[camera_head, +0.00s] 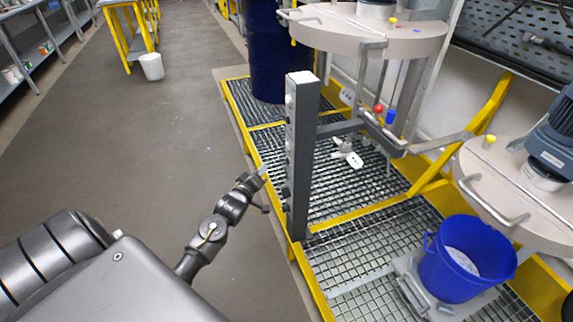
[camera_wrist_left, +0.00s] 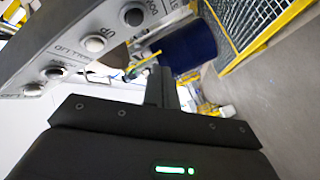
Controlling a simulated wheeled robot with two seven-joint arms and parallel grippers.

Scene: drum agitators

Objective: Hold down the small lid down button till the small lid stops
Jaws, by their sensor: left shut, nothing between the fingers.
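A grey control post (camera_head: 301,150) stands upright on the grating's edge. Its button face fills the upper left of the left wrist view, with a white button (camera_wrist_left: 95,43) and dark buttons (camera_wrist_left: 134,17) beside printed labels. The lettering is turned and too partial to tell which button is the small lid down one. My left gripper (camera_head: 260,172) is shut and empty, just left of the post. In the left wrist view its fingers (camera_wrist_left: 161,88) appear beside the panel, on no button. A round lid (camera_head: 520,190) with a motor hangs over a blue bucket (camera_head: 465,260). My right gripper is not in view.
A larger round lid (camera_head: 370,35) is at the top, near a dark blue drum (camera_head: 270,55). Yellow framing (camera_head: 270,205) edges the grating. Red and blue knobbed levers (camera_head: 385,113) are behind the post.

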